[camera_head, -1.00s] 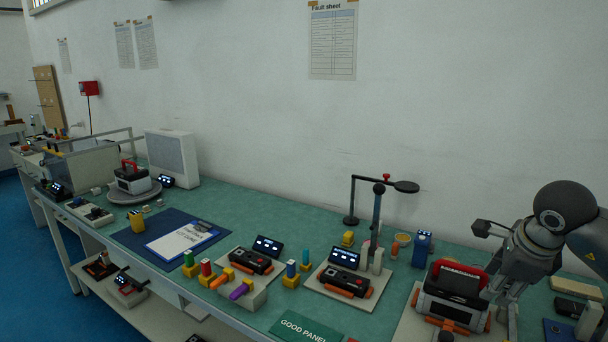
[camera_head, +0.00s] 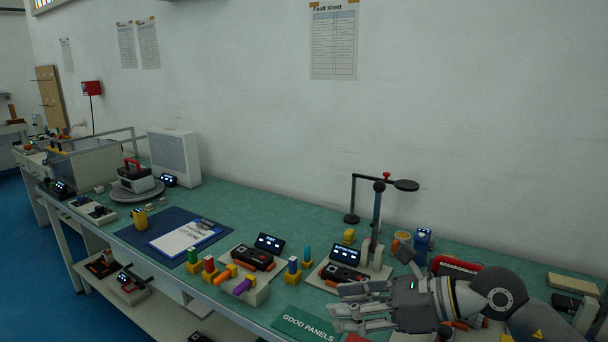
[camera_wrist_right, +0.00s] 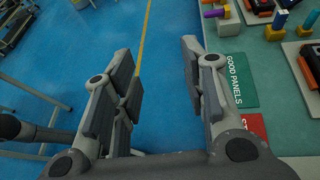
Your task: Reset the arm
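My right gripper (camera_head: 362,305) reaches in from the right in the head view, over the front edge of the green bench, with its fingers pointing left. In the right wrist view its two fingers (camera_wrist_right: 160,85) stand apart with nothing between them, above the blue floor and the bench edge. My arm partly hides a device with a red handle (camera_head: 458,265) and its board. My left gripper is not in view.
The green bench (camera_head: 290,214) holds several test devices, coloured plugs and a clipboard (camera_head: 190,236). A stand with a black arm (camera_head: 378,215) rises near my right gripper. A green GOOD PANELS mat (camera_head: 306,324) lies at the front edge.

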